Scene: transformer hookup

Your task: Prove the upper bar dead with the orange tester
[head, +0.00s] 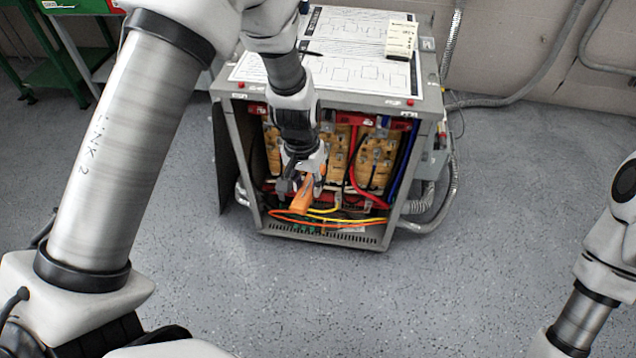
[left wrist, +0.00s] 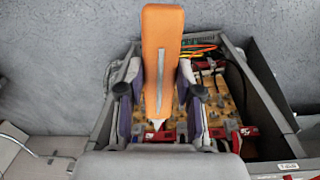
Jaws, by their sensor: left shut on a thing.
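My left gripper (head: 303,182) is shut on the orange tester (head: 299,198), in front of the cabinet's open face. In the left wrist view the tester (left wrist: 162,50) stands between the two fingers of the left gripper (left wrist: 160,92), its pale tip towards the red parts. Red parts (head: 345,118) run along the top of the opening, above the tan coils (head: 377,160); I cannot tell for sure which is the upper bar. More red parts show in the left wrist view (left wrist: 250,131). The wrist and gripper hide part of the left coils. I see no contact between tip and bar.
The grey cabinet (head: 424,112) carries diagram sheets (head: 340,70), a dark pen (head: 311,53) and a cream block (head: 400,38) on top. Red, blue, yellow and orange cables (head: 290,213) fill its lower front. Conduits run at the right. The floor in front is clear.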

